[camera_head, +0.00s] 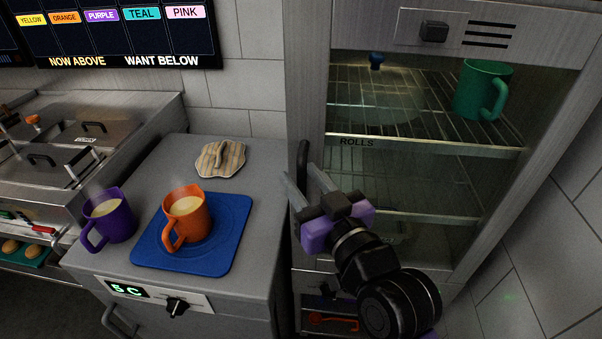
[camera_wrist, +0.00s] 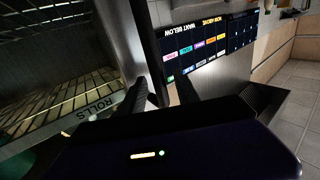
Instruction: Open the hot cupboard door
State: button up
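The hot cupboard (camera_head: 308,60) is a tall grey metal cabinet at the right of the head view, with a clear front and lit wire shelves inside. Its door looks shut. A black upright door handle (camera_head: 303,155) sits on the left side of the door. My gripper (camera_head: 300,174) is at the lower part of this handle, with its two fingers apart. In the wrist view the dark handle (camera_wrist: 151,50) runs down between the fingers of my gripper (camera_wrist: 161,82). I cannot tell whether either finger touches it.
A green mug (camera_head: 480,88) and a ROLLS label show in the cupboard. A tiled wall (camera_head: 560,220) is close on the right.

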jog(key=shift+w+a, duration=0.2)
jog(key=shift+w, duration=0.1)
grip_shut()
dwell(1.3)
